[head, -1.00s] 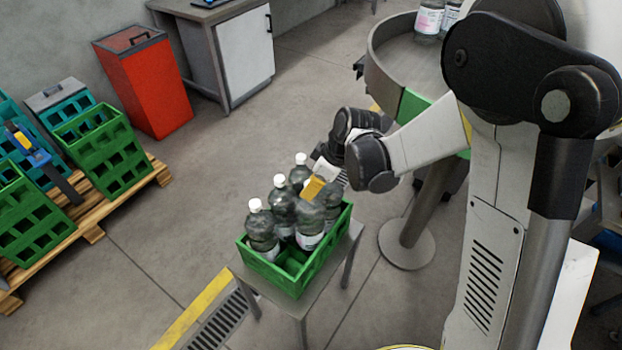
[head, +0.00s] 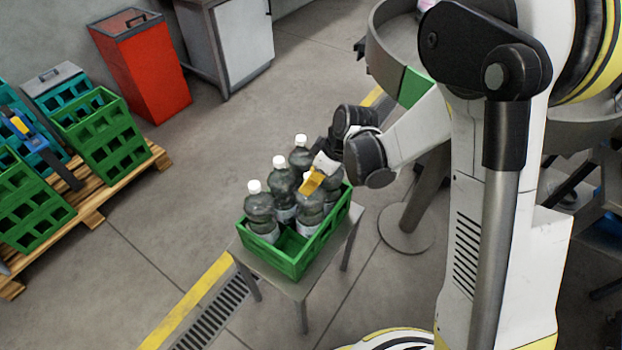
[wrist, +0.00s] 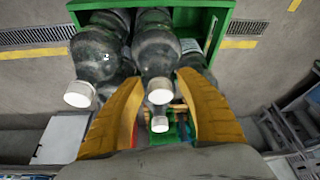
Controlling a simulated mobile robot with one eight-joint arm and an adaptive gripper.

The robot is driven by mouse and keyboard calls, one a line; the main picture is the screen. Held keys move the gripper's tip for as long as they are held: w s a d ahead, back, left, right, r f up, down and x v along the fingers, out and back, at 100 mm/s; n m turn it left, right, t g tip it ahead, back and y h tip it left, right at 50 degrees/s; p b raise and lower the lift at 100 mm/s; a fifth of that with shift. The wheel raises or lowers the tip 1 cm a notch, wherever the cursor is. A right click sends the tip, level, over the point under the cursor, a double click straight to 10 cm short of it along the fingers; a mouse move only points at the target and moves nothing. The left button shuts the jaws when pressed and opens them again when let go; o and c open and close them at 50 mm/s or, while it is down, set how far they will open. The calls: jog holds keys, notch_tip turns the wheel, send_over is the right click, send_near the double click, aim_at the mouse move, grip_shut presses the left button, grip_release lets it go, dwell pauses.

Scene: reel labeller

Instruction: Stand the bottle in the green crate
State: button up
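The green crate (head: 290,262) sits on a small grey stand and holds several dark, clear bottles with white caps. My gripper (head: 312,183) is over its right part, with a yellow finger against the upper part of a bottle (head: 309,210). In the wrist view my yellow fingers (wrist: 161,78) close on both sides of that bottle (wrist: 156,48), below its cap. The bottle is upright and low between the crate walls. Its base is hidden, so I cannot tell whether it touches the crate floor. Another bottle (wrist: 97,52) stands close on the left in the wrist view.
The stand (head: 243,262) has little bare top around the crate. A front cell of the crate looks empty. A pallet (head: 92,216) with green and teal crates is at the left, a red bin (head: 145,70) behind. A round turntable (head: 380,60) is at the back right.

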jog(key=p+v, duration=0.4)
jog(key=v, duration=0.8)
jog(key=s+d+r+m+t+h, duration=0.4)
jog(key=s+d+r+m, duration=0.7)
jog(key=s, duration=0.4)
notch_tip(320, 180, up, 2)
jog(key=shift+s+r+m+t, duration=0.15)
jog(key=shift+s+m+t, duration=0.25)
jog(key=shift+m+t, duration=0.3)
jog(key=shift+d, duration=0.2)
